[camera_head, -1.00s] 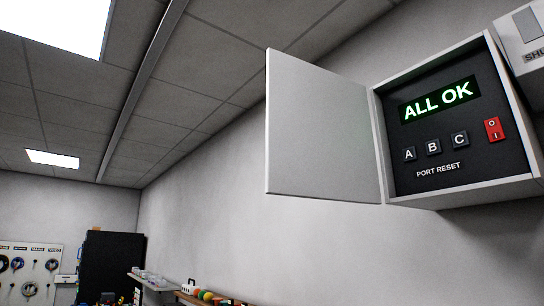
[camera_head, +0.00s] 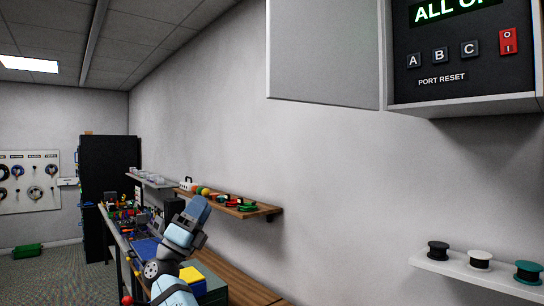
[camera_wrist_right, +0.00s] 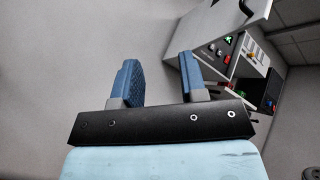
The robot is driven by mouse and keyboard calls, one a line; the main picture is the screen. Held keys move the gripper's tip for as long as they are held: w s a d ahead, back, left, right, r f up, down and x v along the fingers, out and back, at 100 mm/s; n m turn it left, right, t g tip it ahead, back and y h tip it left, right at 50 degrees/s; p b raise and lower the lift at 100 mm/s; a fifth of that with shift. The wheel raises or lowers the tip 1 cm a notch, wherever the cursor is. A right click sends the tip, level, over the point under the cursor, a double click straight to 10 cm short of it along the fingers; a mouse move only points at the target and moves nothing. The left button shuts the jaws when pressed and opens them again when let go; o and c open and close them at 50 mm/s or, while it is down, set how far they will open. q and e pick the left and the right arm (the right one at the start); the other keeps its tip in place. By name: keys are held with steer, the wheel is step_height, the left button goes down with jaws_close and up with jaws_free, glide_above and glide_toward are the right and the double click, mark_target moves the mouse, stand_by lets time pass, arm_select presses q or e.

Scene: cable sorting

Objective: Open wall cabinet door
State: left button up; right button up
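The wall cabinet (camera_head: 455,104) is at the upper right of the head view, partly cut off by the top edge. Its grey door (camera_head: 322,55) stands swung open to the left, hinged at the cabinet's left side. Inside is a dark panel with a lit green display, buttons A, B and C, and a red switch (camera_head: 507,41). My right gripper (camera_head: 198,212) is low in the head view, apart from the door. In the right wrist view its two blue fingers (camera_wrist_right: 158,82) are spread with nothing between them. The cabinet also shows there, tilted (camera_wrist_right: 222,35). My left gripper is not in view.
A wooden shelf (camera_head: 225,201) with coloured items runs along the wall behind my right gripper. A cluttered workbench (camera_head: 235,284) lies below. A white shelf (camera_head: 470,270) with several spools is at lower right. The wall between is bare.

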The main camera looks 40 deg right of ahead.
steer(key=s+r+m+g+y+p, duration=0.1)
steer(key=s+r+m+g+y, duration=0.1)
steer(key=r+m+g, duration=0.55)
steer(key=s+r+m+g+y, duration=0.1)
steer(key=r+m+g+y, duration=0.25)
steer(key=r, duration=0.75)
steer(key=m+t+y+p, duration=0.1)
steer(key=m+y, duration=0.3)
steer(key=y, duration=0.1)
glide_toward(272, 59)
steer(key=w+r, duration=0.2)
steer(key=w, duration=0.4)
steer(key=p+x, duration=0.2)
steer(key=x, duration=1.1)
steer(key=shift+s+d, duration=0.1)
steer(key=shift+d, duration=0.2)
jaws_close()
